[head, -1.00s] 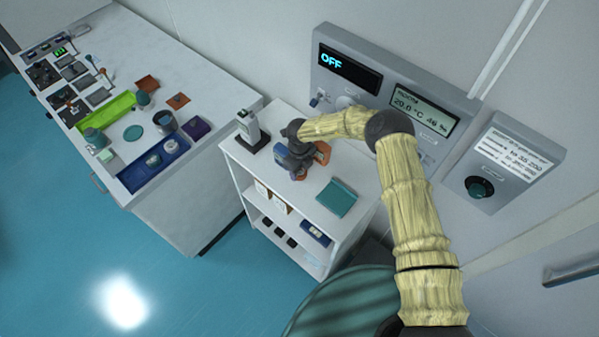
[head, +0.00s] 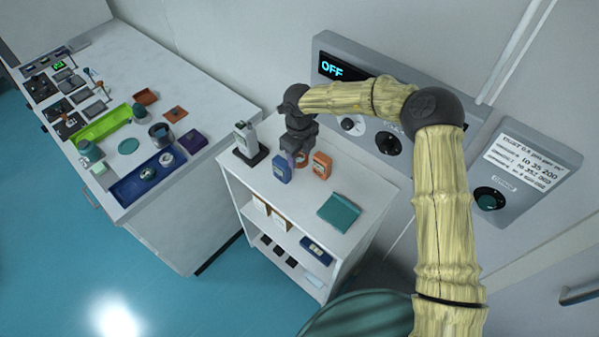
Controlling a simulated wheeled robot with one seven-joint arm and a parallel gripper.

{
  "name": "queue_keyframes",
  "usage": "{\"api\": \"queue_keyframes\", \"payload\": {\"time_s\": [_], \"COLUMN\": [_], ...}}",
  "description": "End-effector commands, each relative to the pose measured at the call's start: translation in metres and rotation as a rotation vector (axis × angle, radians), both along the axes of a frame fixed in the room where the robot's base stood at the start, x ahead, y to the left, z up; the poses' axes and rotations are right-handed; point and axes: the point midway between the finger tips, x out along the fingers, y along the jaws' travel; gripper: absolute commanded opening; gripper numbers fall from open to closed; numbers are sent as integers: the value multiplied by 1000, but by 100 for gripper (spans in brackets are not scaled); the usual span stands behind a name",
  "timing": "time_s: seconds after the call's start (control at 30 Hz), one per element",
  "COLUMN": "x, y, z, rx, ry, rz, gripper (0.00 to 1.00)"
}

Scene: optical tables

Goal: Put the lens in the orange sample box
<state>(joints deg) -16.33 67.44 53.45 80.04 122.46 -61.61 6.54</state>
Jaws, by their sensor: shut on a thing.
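My gripper (head: 300,154) is above the top of the white shelf cart, pointing down. It is shut on a small orange-rimmed piece (head: 302,161), which I take to be the lens; the fingers partly hide it. The orange sample box (head: 322,166) stands upright on the cart top, just right of my gripper, with a pale label on its front. The held piece is between that box and a similar blue box (head: 282,168) on the left. I cannot tell whether it touches either one.
A teal flat square (head: 339,212) lies at the cart top's front right. A grey device on a black base (head: 248,143) stands at its left. The wall panel (head: 390,110) rises close behind. The left table holds a blue tray (head: 150,178) and a green tray (head: 102,125).

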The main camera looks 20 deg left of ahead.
Motion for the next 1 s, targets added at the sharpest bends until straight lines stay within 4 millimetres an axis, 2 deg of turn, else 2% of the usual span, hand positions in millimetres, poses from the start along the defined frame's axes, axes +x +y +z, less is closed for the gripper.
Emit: {"api": "queue_keyframes", "payload": {"time_s": [0.13,0.3,1.0], "x": [1,0,0], "y": [0,0,0], "z": [22,32,31], "rx": [2,0,0], "ry": [-2,1,1], "rz": [-2,-1,0], "gripper": [22,22,22]}}
